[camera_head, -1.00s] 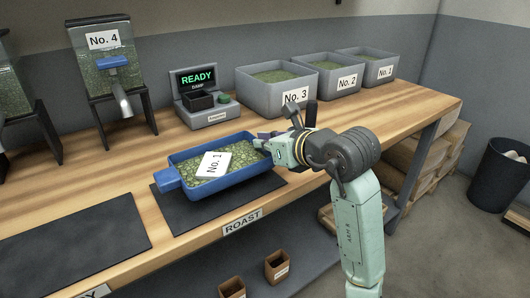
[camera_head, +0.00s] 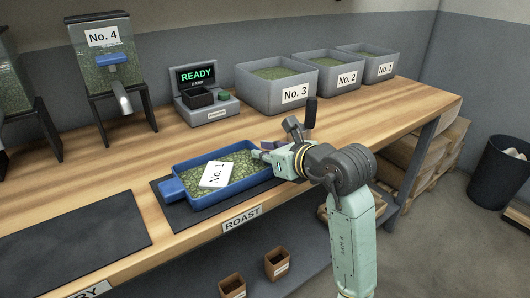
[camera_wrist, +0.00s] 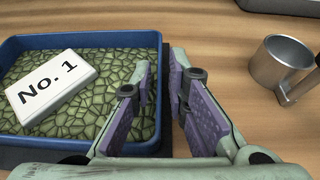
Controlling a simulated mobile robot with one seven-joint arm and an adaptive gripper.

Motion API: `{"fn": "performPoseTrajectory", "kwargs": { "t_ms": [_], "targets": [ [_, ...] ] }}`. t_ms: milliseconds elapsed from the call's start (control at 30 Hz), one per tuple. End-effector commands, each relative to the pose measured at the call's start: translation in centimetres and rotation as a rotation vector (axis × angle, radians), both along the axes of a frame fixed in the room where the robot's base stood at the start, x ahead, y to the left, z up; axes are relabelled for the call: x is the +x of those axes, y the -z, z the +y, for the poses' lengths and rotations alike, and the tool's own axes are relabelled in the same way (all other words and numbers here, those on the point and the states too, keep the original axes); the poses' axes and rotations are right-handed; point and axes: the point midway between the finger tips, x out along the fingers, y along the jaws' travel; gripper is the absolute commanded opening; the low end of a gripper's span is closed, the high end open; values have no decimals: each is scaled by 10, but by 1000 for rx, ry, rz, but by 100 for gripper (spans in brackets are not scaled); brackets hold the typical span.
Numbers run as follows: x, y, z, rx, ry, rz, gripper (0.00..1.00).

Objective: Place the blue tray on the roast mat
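The blue tray (camera_head: 232,194) sits on the dark roast mat (camera_head: 178,216), above the ROAST label on the bench edge. It looks level and holds green beans and a white card (camera_head: 216,174) marked No. 1. The tray also shows at the left of the wrist view (camera_wrist: 30,42). My gripper (camera_head: 264,152) is at the tray's right end. In the wrist view my gripper (camera_wrist: 162,76) has one finger inside the tray and one outside, with the right wall between them. Gaps show beside the wall, so the fingers are open.
A metal cup (camera_wrist: 278,62) stands on the bench right of my gripper. Behind are a READY device (camera_head: 208,110) and bins No. 3 (camera_head: 270,97), No. 2 (camera_head: 325,82) and No. 1 (camera_head: 367,72). Another dark mat (camera_head: 75,240) lies bare at left.

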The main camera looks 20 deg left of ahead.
Motion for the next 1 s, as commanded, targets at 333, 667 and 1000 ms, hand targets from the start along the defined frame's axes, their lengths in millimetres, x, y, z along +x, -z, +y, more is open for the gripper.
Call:
{"fn": "performPoseTrajectory", "kwargs": {
  "t_ms": [333, 667, 1000],
  "targets": [
    [0, 0, 0, 0, 0, 0, 25],
    [-16, -15, -24, 0, 5, -5, 25],
    [-54, -41, -75, -2, 4, -3, 25]
  ]
}}
